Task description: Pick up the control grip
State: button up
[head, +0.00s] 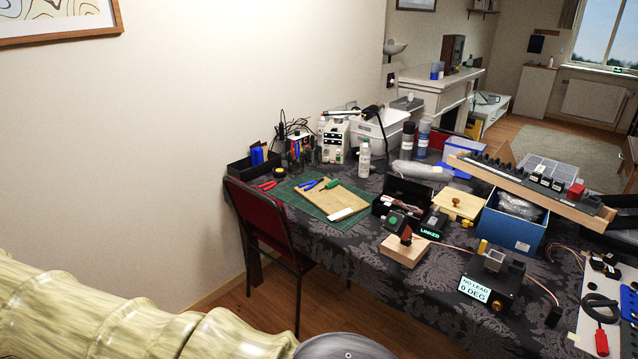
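A small dark upright piece with a reddish-brown side (406,233) stands on a light wooden block (404,252) near the table's front edge. It looks like the control grip, but it is too small to be sure. A dark part with a green top (396,219) shows right beside or behind it; I cannot tell whether the two are joined. A black unit with a lit "LINKED" display (430,233) is just to the right. My gripper is not in view; only my pale, ribbed arm and a dark rounded part show at the bottom left and bottom middle.
A black box with a "NO LEAD" display (475,289) stands right of the block, with a thin cable. An open blue box (512,226), a long wooden rack (530,187) and a green mat (310,202) crowd the table. A red-backed chair (262,222) stands at its left.

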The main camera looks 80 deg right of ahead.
aim_at(401, 229)
jog(key=u, duration=0.35)
jog(key=k, duration=1.9)
jog(key=z, duration=1.5)
